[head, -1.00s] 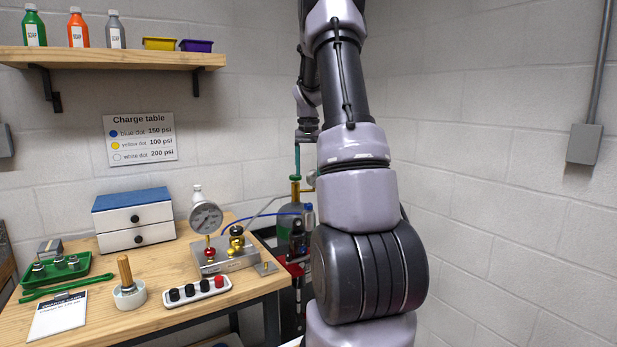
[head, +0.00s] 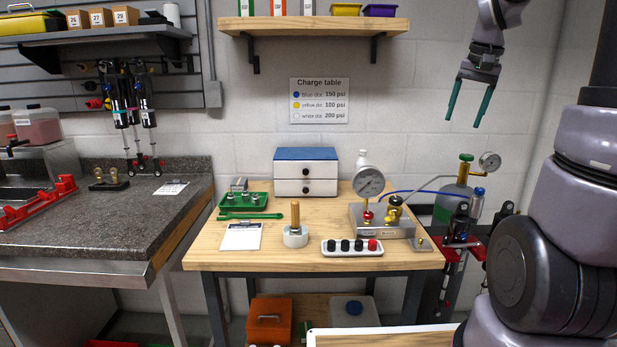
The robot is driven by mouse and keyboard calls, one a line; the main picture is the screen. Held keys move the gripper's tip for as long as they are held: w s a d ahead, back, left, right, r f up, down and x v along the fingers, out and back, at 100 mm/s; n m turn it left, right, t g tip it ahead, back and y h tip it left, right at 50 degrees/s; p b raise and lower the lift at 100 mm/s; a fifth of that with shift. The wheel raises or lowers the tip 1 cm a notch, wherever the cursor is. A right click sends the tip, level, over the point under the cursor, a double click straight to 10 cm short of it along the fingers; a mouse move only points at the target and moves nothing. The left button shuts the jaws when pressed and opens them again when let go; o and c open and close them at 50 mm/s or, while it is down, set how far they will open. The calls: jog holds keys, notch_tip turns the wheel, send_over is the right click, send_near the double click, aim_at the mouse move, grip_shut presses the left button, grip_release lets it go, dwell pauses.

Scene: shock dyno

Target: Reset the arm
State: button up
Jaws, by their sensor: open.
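My gripper (head: 464,113) hangs at the upper right of the head view, with its two teal fingers pointing down and spread apart. It is open and nothing is between the fingers. It is in front of the white block wall, above the gas cylinder (head: 452,203) with its green knob and small gauge. The rest of my arm fills the right edge of the view.
A wooden workbench (head: 215,256) holds a gauge manifold (head: 384,222), a button box (head: 352,247), a drawer unit (head: 306,172) and a green tray (head: 243,205). A shelf (head: 314,25) is above. A granite counter (head: 110,223) stands left. A red-clamped shock stand (head: 460,247) is right.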

jog(key=s+a+r+n+t, duration=0.1)
jog(key=s+a+t, duration=0.1)
jog(key=s+a, duration=0.4)
jog(key=s+a+r+n+t+y, duration=0.1)
jog(key=s+a+t, duration=0.1)
jog(key=s+a, duration=0.5)
jog(key=s, duration=0.4)
jog(key=shift+s+y, duration=0.3)
jog(key=shift+s, duration=0.1)
